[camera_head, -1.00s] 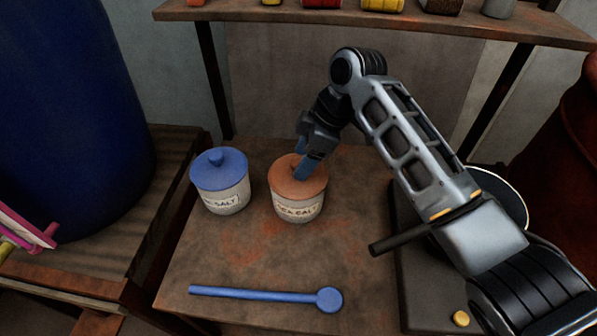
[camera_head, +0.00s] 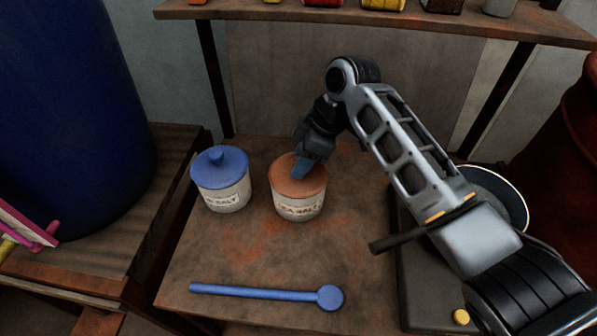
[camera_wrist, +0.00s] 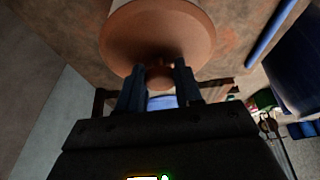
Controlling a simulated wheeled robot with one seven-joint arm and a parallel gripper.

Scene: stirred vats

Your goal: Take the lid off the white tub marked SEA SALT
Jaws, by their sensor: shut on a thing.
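The white tub (camera_head: 298,207) with a label reading about "SEA SALT" stands on the brown tabletop. Its orange-brown lid (camera_head: 283,180) sits on top, with no clear gap seen. My gripper (camera_head: 303,168) comes down from behind onto the lid's middle and hides the knob in the head view. In the wrist view, my gripper (camera_wrist: 159,83) has its two fingers on either side of the lid's round knob (camera_wrist: 159,77), shut on it. The lid (camera_wrist: 150,45) and part of the tub also show there.
A second white tub (camera_head: 228,199) with a blue lid (camera_head: 219,170) stands close on the left, its label ending in "SALT". A blue stick with a round end (camera_head: 260,293) lies in front. A dark unit with a pan (camera_head: 497,193) is at the right. A shelf (camera_head: 400,22) crosses behind.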

